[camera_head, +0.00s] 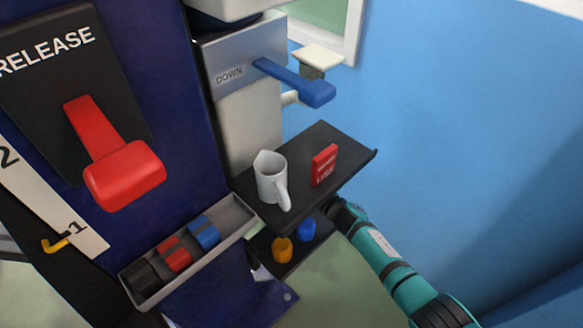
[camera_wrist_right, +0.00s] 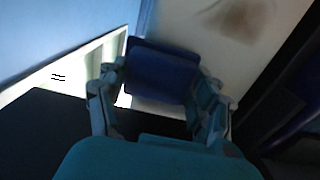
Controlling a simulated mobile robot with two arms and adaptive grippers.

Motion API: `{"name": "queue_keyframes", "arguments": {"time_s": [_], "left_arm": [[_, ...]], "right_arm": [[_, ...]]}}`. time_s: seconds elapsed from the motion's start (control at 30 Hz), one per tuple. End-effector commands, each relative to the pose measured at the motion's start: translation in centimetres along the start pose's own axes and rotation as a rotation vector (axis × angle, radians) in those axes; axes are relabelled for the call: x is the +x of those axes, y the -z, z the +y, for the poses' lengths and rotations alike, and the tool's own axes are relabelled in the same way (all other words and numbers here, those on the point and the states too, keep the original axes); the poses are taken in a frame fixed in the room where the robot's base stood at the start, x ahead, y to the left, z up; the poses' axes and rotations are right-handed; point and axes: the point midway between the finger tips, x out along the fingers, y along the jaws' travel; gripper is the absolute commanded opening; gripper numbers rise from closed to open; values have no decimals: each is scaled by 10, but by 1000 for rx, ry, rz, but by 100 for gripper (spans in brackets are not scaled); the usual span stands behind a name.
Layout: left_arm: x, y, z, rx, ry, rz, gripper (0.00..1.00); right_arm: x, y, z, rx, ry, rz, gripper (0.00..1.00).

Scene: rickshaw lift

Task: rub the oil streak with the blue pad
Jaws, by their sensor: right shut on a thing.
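The blue pad (camera_wrist_right: 160,62) is between the fingers of my right gripper (camera_wrist_right: 164,78) in the right wrist view. The fingers are shut on its two sides. The oil streak (camera_wrist_right: 240,18) is a brown smudge on a pale surface at the top right of that view, beyond the pad. A gap shows between pad and streak in the picture; I cannot tell the depth between them. In the head view my right arm comes in from the lower right, and its gripper is hidden beneath the dark shelf. My left gripper is not in view.
A grey tray (camera_head: 240,206) holds black, red and blue pieces. Orange (camera_head: 282,250) and blue (camera_head: 306,230) knobs sit below the shelf.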

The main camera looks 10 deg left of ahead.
Motion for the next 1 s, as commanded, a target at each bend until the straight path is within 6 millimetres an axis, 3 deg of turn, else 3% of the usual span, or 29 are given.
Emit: {"name": "queue_keyframes", "arguments": {"time_s": [0.2, 1.0], "left_arm": [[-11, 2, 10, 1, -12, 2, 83], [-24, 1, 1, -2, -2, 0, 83]], "right_arm": [[0, 2, -21, 2, 3, 2, 40], [3, 2, -63, 2, 4, 2, 40]]}}
